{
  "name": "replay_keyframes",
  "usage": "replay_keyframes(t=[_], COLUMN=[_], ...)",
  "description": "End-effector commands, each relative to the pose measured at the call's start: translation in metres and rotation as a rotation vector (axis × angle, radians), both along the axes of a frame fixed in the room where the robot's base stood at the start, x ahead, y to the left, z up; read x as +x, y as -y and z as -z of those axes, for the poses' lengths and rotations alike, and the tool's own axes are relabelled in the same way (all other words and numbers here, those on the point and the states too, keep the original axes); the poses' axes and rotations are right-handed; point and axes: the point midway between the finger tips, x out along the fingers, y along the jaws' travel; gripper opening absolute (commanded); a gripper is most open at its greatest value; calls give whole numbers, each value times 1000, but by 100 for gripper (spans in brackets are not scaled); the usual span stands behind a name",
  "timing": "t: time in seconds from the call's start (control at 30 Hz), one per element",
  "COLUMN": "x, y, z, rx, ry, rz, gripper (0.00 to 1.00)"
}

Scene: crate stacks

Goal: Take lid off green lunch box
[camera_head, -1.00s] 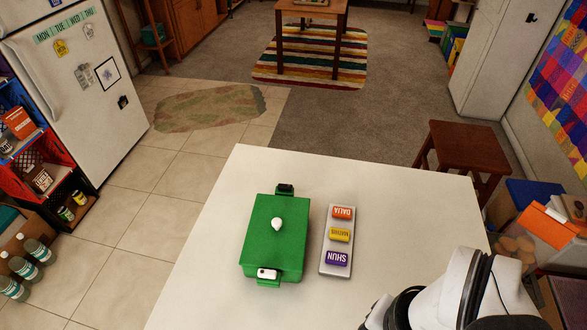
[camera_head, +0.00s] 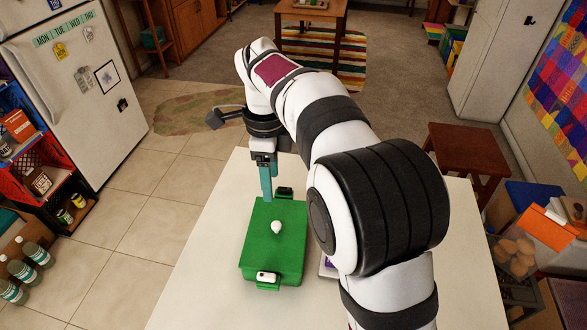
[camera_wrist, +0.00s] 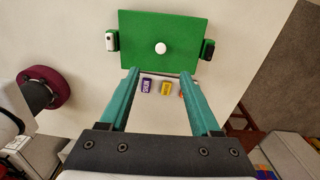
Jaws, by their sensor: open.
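The green lunch box (camera_head: 273,244) stands on the white table with its lid on. A white knob (camera_head: 277,228) sits in the middle of the lid. A black clip (camera_head: 285,192) is at its far end and a white clip (camera_head: 265,277) at its near end. The lunch box also shows in the wrist view (camera_wrist: 185,45), with its knob (camera_wrist: 161,48) ahead of the fingertips. My gripper (camera_head: 266,196) is above the far left part of the box, pointing down. In the wrist view my gripper (camera_wrist: 160,72) is open and empty, its teal fingers apart.
A tray with name tags stands right of the box, mostly hidden by my arm; its purple tag (camera_wrist: 146,86) and yellow tag (camera_wrist: 166,88) show in the wrist view. The white table (camera_head: 200,285) is clear left of the box. A brown stool (camera_head: 466,150) stands beyond its right side.

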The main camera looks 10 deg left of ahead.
Motion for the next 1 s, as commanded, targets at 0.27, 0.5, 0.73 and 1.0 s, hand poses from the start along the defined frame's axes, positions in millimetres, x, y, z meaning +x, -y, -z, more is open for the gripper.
replay_keyframes(t=[0.27, 0.5, 0.73, 1.0], x=[-1, 0, 2, 2], y=[1, 3, 4, 4], z=[76, 112, 148, 149], rx=[-1, 0, 2, 3], ry=[-4, -4, -1, -1], rz=[2, 3, 2, 2], gripper=[64, 64, 64, 53])
